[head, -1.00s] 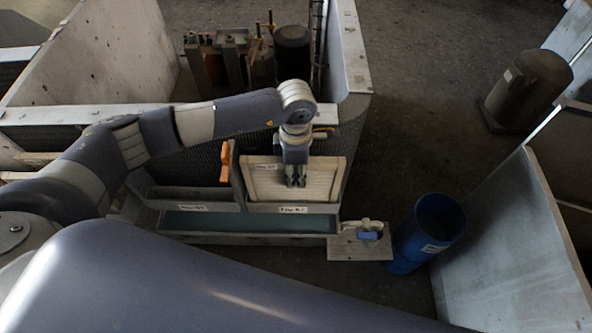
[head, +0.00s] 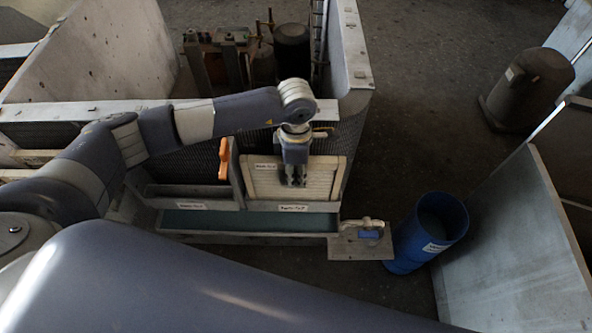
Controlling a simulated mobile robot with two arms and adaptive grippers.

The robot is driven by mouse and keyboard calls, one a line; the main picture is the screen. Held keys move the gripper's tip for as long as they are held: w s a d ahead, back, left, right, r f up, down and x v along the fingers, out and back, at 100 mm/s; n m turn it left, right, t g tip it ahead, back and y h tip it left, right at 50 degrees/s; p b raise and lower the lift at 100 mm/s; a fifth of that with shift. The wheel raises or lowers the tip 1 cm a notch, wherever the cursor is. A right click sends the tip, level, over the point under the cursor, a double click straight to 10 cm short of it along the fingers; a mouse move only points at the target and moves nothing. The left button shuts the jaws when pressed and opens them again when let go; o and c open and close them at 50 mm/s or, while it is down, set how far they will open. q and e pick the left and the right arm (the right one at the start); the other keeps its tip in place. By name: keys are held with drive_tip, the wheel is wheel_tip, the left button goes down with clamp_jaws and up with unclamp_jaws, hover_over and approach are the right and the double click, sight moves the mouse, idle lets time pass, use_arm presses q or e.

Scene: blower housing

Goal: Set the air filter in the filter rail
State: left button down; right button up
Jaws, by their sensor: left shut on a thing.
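The air filter (head: 315,183) is a cream pleated panel in a pale frame, with a small label near its upper left. It stands nearly upright at the filter rail (head: 320,207), a grey ledge with a label on its front. Its lower edge meets the rail in the picture; how deep it sits I cannot tell. My left gripper (head: 295,180) points down in front of the filter and is shut on it. The fingers hide part of the panel. My right gripper is not in view.
An empty labelled slot (head: 185,192) with an orange handle (head: 224,160) lies left of the filter. A green-floored tray (head: 240,221) runs below. A plate with a blue part (head: 368,235) and a blue bin (head: 430,235) stand at right. Open floor lies beyond the bin.

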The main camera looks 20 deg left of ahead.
use_arm(q)
drive_tip(key=c, duration=0.9)
unclamp_jaws()
drive_tip(key=shift+r, duration=0.15)
drive_tip(key=shift+w, duration=0.1)
